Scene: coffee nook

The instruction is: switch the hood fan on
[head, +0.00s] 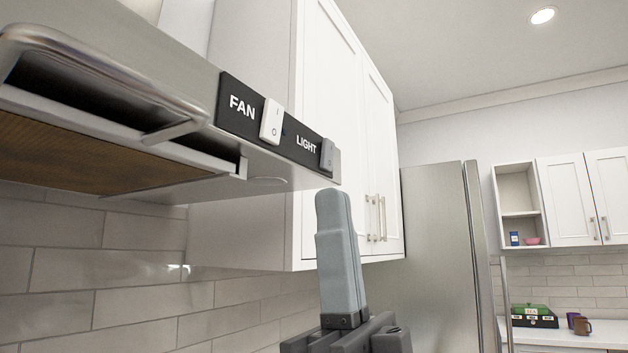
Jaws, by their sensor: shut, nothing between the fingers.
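The range hood (180,85) fills the upper left of the head view, seen from below. A black panel on its front edge carries the label FAN beside a white rocker switch (271,121) marked with a line and a circle. Further right on the panel, the label LIGHT stands beside a grey rocker switch (327,155). Which way the white switch is set I cannot tell. My gripper (333,198) points upward with its fingers together and empty. Its tips are below the light switch in the picture, to the right of and lower than the fan switch, and touch neither.
White upper cabinets (335,110) with bar handles stand just behind and right of the hood. A steel fridge (440,260) is further right. A counter (560,332) with a green-topped box (534,315) and mugs (582,327) lies at the far right.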

